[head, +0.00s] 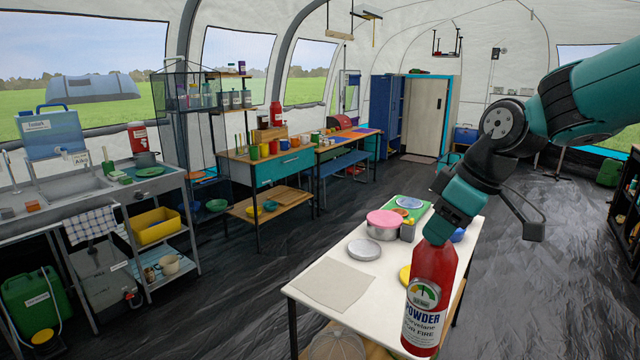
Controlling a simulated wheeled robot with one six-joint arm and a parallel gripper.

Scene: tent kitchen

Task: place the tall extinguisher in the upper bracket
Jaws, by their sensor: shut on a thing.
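A red extinguisher (431,272) with a white "POWDER" label hangs upright below my gripper (443,232) at the right front. My gripper is shut on its top, and the fingers and the extinguisher's head mostly hide each other. The extinguisher is in front of the white table's right edge in the picture; I cannot tell its height above the floor. I cannot make out the upper bracket in this view.
The white table (318,262) holds a pink-lidded tin (384,222), a grey lid (364,249) and a grey cloth (333,284). A sink counter (95,200) stands left. A wooden bench (262,155) stands behind. Dark floor (530,270) is free at right.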

